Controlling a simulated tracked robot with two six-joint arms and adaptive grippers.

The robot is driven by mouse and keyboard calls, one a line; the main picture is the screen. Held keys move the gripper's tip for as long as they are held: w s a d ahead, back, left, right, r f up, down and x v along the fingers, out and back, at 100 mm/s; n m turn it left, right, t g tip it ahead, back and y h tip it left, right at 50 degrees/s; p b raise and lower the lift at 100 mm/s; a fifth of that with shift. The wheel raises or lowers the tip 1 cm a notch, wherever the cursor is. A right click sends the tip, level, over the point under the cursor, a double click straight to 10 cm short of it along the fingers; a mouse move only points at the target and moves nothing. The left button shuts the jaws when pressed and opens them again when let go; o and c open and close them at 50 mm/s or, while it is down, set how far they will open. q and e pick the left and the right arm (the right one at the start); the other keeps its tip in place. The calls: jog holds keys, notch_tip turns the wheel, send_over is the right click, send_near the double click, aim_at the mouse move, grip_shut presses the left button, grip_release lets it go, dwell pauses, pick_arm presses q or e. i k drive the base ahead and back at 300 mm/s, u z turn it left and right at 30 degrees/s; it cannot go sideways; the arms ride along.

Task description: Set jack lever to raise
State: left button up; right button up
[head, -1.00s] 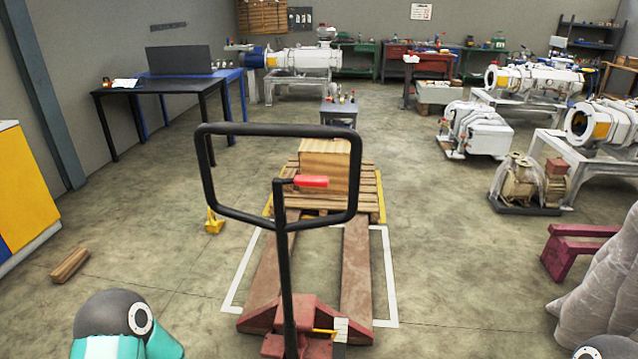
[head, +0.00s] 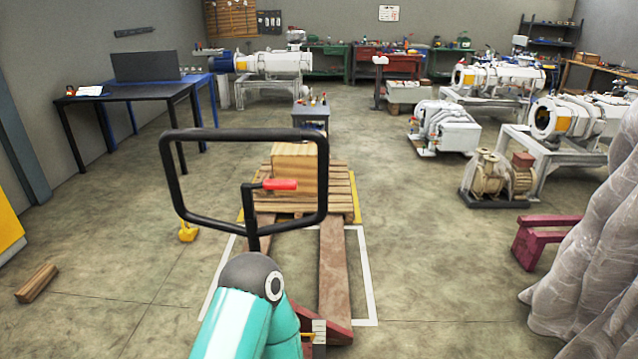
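The pallet jack's black loop handle (head: 171,187) stands upright in front of me. The jack lever with its red grip (head: 281,184) sits inside the loop, sticking out to the right of the central shaft. One jack fork (head: 334,265) runs forward toward the pallet; the other is largely hidden behind a teal and grey link of my arm, which also covers the lower shaft and much of the jack's base. Neither gripper shows in the head view, and no contact with the lever is visible.
A wooden pallet (head: 345,200) with a wooden block (head: 297,160) stands ahead. A yellow chock (head: 187,232) and a loose wood piece (head: 37,283) lie on the left floor. A wrapped bundle (head: 590,235) and a maroon stand (head: 535,240) are at right.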

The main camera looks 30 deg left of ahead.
aim_at(269, 185)
jog(key=u, duration=0.05)
jog(key=k, duration=1.05)
jog(key=u, duration=0.45)
jog(key=i, duration=1)
jog(key=u, duration=0.05)
